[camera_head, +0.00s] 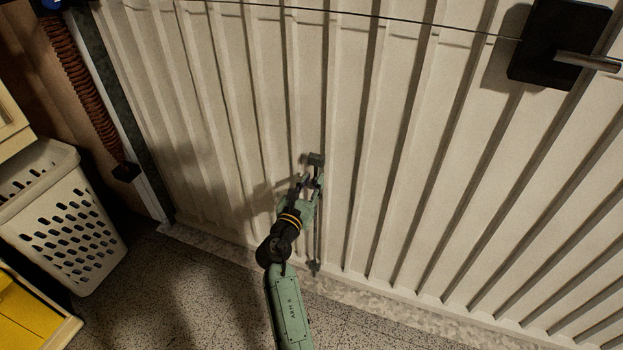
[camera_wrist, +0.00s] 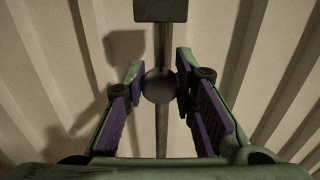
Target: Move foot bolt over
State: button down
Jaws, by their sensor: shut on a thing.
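The foot bolt (camera_head: 317,238) is a thin grey upright rod on the ribbed cream door (camera_head: 210,110). Its dark upper bracket (camera_head: 315,159) is just above my gripper (camera_head: 308,184), and its lower end is close to the floor. In the wrist view, the bolt's round grey knob (camera_wrist: 160,87) sits between the purple-padded fingers of my gripper (camera_wrist: 160,84). The fingers are shut on the knob, with the rod running above and below it. The upper bracket (camera_wrist: 160,10) shows at the top of that view. My gripper hides part of the rod in the head view.
A black plate with a metal handle (camera_head: 580,60) is at the upper right of the door. A white perforated basket (camera_head: 70,225) and a yellow box (camera_head: 28,310) stand at the left. A coiled brown spring (camera_head: 85,90) hangs beside the door frame. The speckled floor between is clear.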

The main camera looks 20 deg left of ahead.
jog(key=shift+f, duration=0.3)
jog(key=c, duration=1.6)
grip_release()
jog(key=shift+o, duration=1.4)
jog(key=shift+r, duration=0.1)
jog(key=shift+s, duration=0.1)
jog(key=s, duration=1.2)
jog(key=shift+a, duration=0.2)
jog(key=shift+w, duration=0.1)
